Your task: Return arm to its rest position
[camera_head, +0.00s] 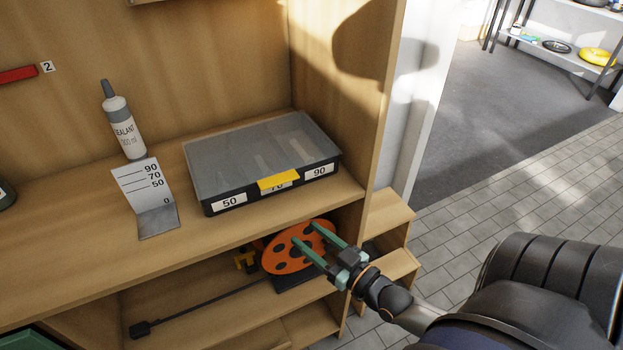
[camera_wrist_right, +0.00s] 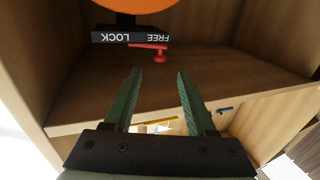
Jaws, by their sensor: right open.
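My right gripper (camera_head: 304,237) is open in the head view, its two green fingers apart in front of an orange disc with dark holes (camera_head: 284,257) on the lower shelf. I cannot tell from this view whether the fingers touch the disc. In the right wrist view my right gripper (camera_wrist_right: 157,72) has nothing between its fingers. My left gripper is not in view.
A dark case with a clear lid (camera_head: 255,150) and a yellow latch (camera_head: 278,181) sits on the bench top. A sealant bottle (camera_head: 124,125) and a bent gauge plate (camera_head: 146,192) stand left of it. A dark rod (camera_head: 205,305) lies along the lower shelf. Floor (camera_head: 480,185) is clear at right.

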